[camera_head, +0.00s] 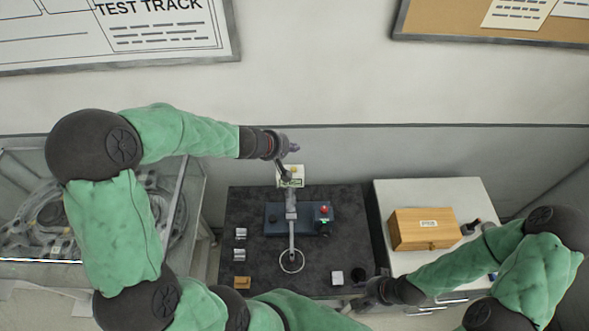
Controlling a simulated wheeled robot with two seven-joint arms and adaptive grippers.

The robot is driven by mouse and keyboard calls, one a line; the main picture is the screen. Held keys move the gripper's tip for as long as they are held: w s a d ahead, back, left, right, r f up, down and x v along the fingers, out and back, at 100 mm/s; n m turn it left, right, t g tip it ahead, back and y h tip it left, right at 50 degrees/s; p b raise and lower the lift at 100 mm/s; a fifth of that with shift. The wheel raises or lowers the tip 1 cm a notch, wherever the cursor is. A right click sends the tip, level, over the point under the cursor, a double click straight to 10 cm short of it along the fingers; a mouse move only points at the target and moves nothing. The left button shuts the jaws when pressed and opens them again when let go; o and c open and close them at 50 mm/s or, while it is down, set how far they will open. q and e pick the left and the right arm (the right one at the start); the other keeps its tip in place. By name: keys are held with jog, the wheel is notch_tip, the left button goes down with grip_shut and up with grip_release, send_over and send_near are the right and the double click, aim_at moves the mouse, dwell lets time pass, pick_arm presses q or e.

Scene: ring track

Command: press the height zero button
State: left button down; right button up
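A dark blue-grey instrument base (276,218) stands on the dark table mat, with a red button (323,209) and a green light or button (325,221) at its right end. A metal post and rod run over it to an upright-facing ring (291,261). Behind it is a small pale box (291,181) with a green display and a yellowish spot on top. No legible label shows which button is height zero. My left gripper (286,168) is over this box, partly covering it; contact is unclear. My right gripper (369,291) is near the mat's front right corner, its fingers unclear.
Small metal blocks (240,244), a brass-coloured block (242,282) and a white cube (337,278) lie on the dark mat (255,196). A wooden box (425,229) stands on the white cabinet at right. A glass case (190,200) with a track is at left.

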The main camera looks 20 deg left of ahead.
pick_arm(q)
jog(key=b, duration=0.4)
send_over(292, 170)
notch_tip(292, 170, down, 6)
jog(key=shift+r, duration=0.1)
jog(key=shift+f+b, duration=0.85)
jog(key=shift+b, duration=0.25)
jog(key=shift+f, duration=0.1)
jog(key=shift+f+b, duration=0.3)
jog(key=shift+b, duration=0.3)
jog(key=shift+f+b, duration=0.5)
jog(key=shift+b, duration=0.1)
dwell(0.9)
jog(key=shift+r, duration=0.15)
jog(key=shift+r+p, duration=0.75)
jog(key=shift+r, duration=0.1)
